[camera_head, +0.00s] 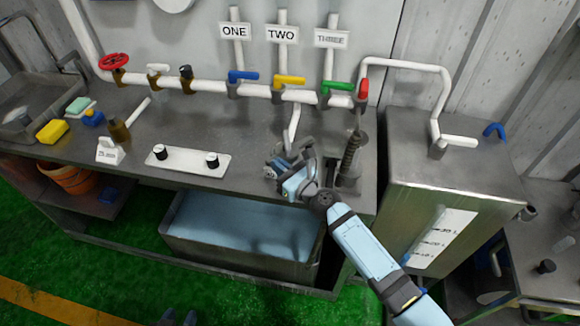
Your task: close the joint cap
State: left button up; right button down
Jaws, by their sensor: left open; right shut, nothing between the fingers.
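I cannot pick out the joint cap with certainty. A dark ribbed vertical fitting (350,157) stands at the bench's right end, below the red-handled valve (363,89). My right arm comes in from the lower right and hides part of the fitting's base. My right gripper (273,170) is shut and empty, above the bench's front right part, left of the ribbed fitting. A white bent pipe (292,128) comes down just behind it. Two dark tips at the bottom edge appear to be my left gripper (178,317), open and low, far from the bench top.
Valves with blue (242,76), yellow (288,80) and green (338,86) handles line the back pipe. A white two-knob panel (187,162) lies left of my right gripper. A metal tank (455,165) stands right of the bench. A blue-filled trough (240,228) sits below.

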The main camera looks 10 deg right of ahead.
jog(key=shift+d+b+x, duration=0.15)
jog(key=shift+b+x, duration=0.05)
jog(key=shift+x, duration=1.4)
jog(key=shift+d+b+x, duration=0.1)
jog(key=shift+b+x, duration=0.05)
jog(key=shift+x, duration=1.5)
jog(key=shift+w+d+r, duration=0.1)
jog(key=shift+w, duration=0.1)
jog(key=shift+w+r, duration=0.1)
jog(key=shift+s+d, duration=0.2)
jog(key=shift+s, duration=0.1)
jog(key=v, duration=1.3)
jog(key=shift+s+f, duration=0.2)
